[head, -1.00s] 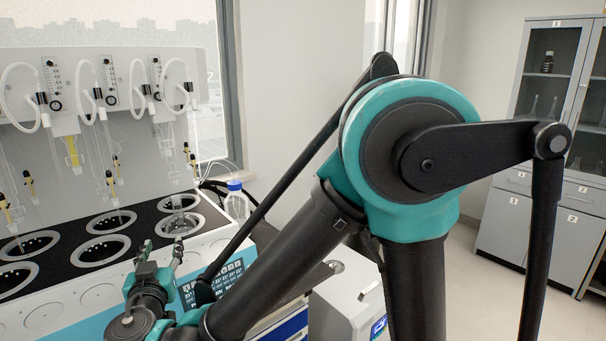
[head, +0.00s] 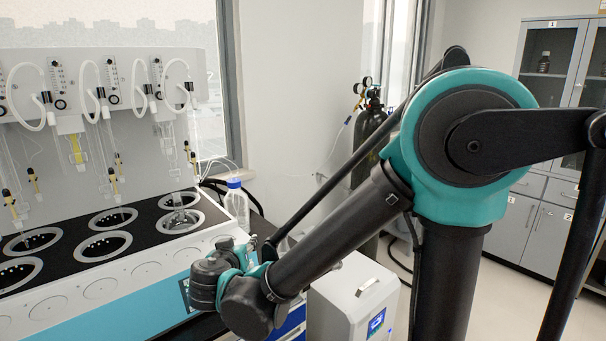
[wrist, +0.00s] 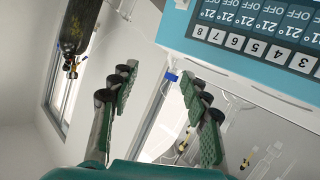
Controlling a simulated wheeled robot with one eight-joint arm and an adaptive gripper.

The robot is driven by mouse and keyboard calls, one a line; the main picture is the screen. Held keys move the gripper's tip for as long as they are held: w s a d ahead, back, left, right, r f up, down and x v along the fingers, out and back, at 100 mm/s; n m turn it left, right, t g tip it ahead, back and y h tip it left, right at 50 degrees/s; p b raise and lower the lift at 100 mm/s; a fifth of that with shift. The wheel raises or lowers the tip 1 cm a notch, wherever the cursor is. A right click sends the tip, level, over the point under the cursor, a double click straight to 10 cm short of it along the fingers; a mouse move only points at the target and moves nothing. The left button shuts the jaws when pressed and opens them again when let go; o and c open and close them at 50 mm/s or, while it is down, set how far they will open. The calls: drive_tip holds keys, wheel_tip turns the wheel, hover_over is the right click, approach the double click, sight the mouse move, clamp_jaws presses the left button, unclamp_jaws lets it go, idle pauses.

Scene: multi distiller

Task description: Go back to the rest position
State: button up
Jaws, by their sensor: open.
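My gripper (wrist: 158,92) shows in the wrist view with its two green-padded fingers spread apart and nothing between them. In the head view my gripper (head: 246,247) is small and partly hidden by my wrist, in front of the right end of the distiller (head: 150,262). The distiller has a black top with several round heating wells and glassware above. Its control panel (wrist: 255,35) shows upside down in the wrist view, beyond the right finger. The fingers appear clear of the distiller.
A plastic bottle with a blue cap (head: 236,205) stands behind the distiller's right end. A white box-shaped unit (head: 352,300) stands low beside my arm. A dark gas cylinder (head: 372,140) is by the window. Grey cabinets (head: 545,215) line the right wall, with open floor before them.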

drive_tip(key=w+d+f+m+g+h, duration=0.1)
drive_tip(key=d+f+g+h, duration=0.3)
drive_tip(key=d, duration=0.8)
drive_tip(key=w+d+f+g+y, duration=0.15)
drive_tip(key=d+f, duration=0.35)
drive_tip(key=d, duration=0.6)
drive_tip(key=s+d+f+g+y, duration=0.1)
drive_tip(key=s+d+f+g, duration=0.1)
drive_tip(key=s+d+f, duration=0.2)
drive_tip(key=s+d+f+m+g+y, duration=0.1)
drive_tip(key=s+d+f, duration=0.3)
drive_tip(key=s+d, duration=0.4)
drive_tip(key=shift+s+d+g+y, duration=0.25)
drive_tip(key=shift+s+g+y, duration=0.15)
drive_tip(key=shift+g, duration=0.45)
